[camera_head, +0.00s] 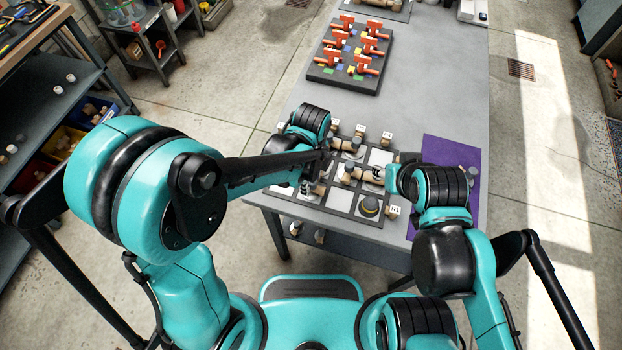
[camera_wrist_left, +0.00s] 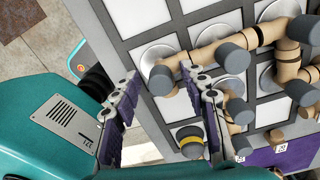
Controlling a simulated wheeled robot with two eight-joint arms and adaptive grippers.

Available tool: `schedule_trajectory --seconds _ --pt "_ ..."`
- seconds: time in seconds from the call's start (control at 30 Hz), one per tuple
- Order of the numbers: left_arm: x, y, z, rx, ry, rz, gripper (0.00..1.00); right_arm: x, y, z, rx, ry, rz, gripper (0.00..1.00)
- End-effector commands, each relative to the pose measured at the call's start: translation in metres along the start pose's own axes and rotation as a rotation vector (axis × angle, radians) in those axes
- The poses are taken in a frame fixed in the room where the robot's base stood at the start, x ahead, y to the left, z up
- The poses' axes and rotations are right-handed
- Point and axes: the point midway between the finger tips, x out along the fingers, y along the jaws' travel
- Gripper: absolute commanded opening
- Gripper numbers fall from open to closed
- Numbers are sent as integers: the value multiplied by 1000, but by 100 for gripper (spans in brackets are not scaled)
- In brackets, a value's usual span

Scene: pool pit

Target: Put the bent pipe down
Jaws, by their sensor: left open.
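A tan bent pipe (camera_wrist_left: 212,48) with dark grey ends lies over the grid board (camera_wrist_left: 131,43) in the left wrist view. My left gripper (camera_wrist_left: 162,74) is open, with its fingers apart beside the near grey end of this pipe. In the head view my left gripper (camera_head: 318,172) is low over the left part of the board (camera_head: 340,201), and its arm hides part of it. Tan pipe pieces (camera_head: 350,173) show on the board, but I cannot tell there which is the bent one. My right arm's end is at the board's right side; its fingers are not clear.
A purple mat (camera_head: 459,154) lies right of the board. A dark tray (camera_head: 337,77) with several red-orange fittings stands farther back on the grey table (camera_head: 440,70). A yellow-ringed knob (camera_head: 369,207) sits at the board's front. The table between tray and board is mostly clear.

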Motion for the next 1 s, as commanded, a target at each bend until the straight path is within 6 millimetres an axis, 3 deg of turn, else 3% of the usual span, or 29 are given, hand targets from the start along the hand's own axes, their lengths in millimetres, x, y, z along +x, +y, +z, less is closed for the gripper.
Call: schedule_trajectory --seconds 0.5,0.67,0.87,1.0 --pt "-103 0 0 0 0 0 44 -29 0 -21 0 0 0 40" --pt "-118 0 0 0 0 0 44 -32 0 -23 0 0 0 40" --pt "-122 1 1 -8 0 -2 44 -32 0 -23 0 0 0 40" --pt "-133 10 16 -163 1 -51 44 -32 0 -23 0 0 0 40"
